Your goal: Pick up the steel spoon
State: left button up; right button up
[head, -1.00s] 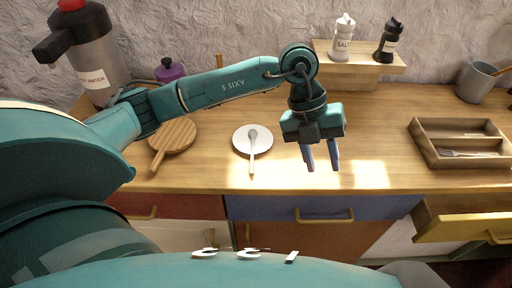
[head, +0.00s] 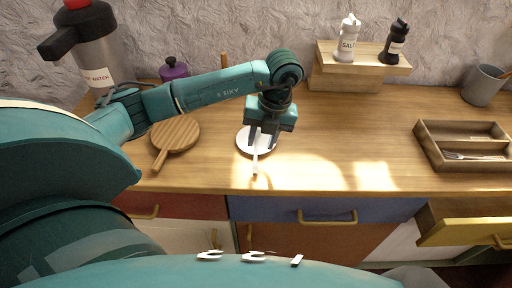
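The steel spoon (head: 255,164) lies on a small white plate (head: 242,142) on the wooden counter, its handle reaching past the plate's near rim toward the front edge. My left gripper (head: 262,146) is over the plate, fingers pointing down around the line of the spoon. The fingers look apart, and the spoon's bowl end is hidden behind the gripper. I cannot tell whether the fingertips touch the spoon. My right gripper is not in view.
A round wooden board (head: 176,134) lies left of the plate. A hot water flask (head: 95,50) stands at the back left. A wooden cutlery tray (head: 430,150) is at the right, above an open yellow drawer (head: 465,228). The counter's middle is clear.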

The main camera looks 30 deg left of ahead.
aim_at(256, 157)
pick_arm(q)
jog(key=shift+s+a+f+p, duration=0.1)
jog(key=shift+f+p, duration=0.05)
jog(key=shift+f, duration=0.65)
jog(key=shift+s+a+f+p, duration=0.15)
jog(key=shift+f, duration=0.6)
jog(key=shift+s+a+f+p, duration=0.1)
jog(key=shift+f+p, duration=0.05)
jog(key=shift+f, duration=0.65)
grip_shut()
